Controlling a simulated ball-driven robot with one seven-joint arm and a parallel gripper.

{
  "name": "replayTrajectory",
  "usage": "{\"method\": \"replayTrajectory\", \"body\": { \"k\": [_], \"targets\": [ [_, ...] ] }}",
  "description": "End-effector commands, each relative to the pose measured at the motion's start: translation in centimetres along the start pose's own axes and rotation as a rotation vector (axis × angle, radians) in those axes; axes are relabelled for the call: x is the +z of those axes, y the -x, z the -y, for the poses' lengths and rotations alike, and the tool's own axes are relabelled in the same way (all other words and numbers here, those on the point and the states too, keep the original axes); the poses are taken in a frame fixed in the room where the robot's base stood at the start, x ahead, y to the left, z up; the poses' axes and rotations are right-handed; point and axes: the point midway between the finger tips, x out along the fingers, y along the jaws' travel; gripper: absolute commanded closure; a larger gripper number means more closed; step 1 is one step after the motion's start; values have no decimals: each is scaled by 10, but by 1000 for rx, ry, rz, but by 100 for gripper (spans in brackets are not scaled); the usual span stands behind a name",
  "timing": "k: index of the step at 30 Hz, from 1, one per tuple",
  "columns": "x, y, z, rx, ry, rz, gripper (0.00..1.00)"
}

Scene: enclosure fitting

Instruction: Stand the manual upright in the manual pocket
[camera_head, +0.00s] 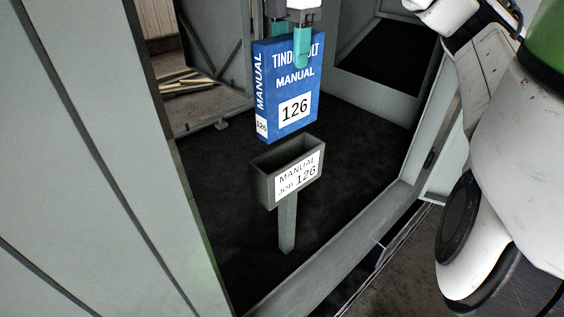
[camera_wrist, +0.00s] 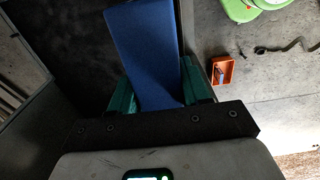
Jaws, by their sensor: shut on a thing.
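The blue manual (camera_head: 289,88), marked "MANUAL 126", hangs upright between the teal fingers of my gripper (camera_head: 290,42) in the head view. My gripper is shut on its top edge. The manual pocket (camera_head: 288,170) is a grey open-topped box on a post, labelled "MANUAL JOB 126". The manual is above the pocket, its lower edge apart from the rim by a small gap. In the wrist view the manual (camera_wrist: 145,55) runs away from the teal fingertips (camera_wrist: 157,92). The pocket does not show in the wrist view.
The pocket stands inside a grey-green enclosure with a dark floor (camera_head: 225,235). A wall panel (camera_head: 110,150) rises at the left and a sill (camera_head: 350,255) runs along the front right. An orange tray (camera_wrist: 222,70) lies on the concrete floor in the wrist view.

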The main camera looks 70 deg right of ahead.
Motion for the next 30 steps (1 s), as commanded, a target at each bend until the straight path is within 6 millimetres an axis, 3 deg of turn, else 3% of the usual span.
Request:
{"method": "replayTrajectory", "body": {
  "k": [5, 16, 30],
  "targets": [
    [-1, -28, 1, -3, 2, -5, 100],
    [-1, -110, 1, -3, -1, -4, 100],
    [0, -160, 1, -2, -1, 0, 100]
  ]
}}
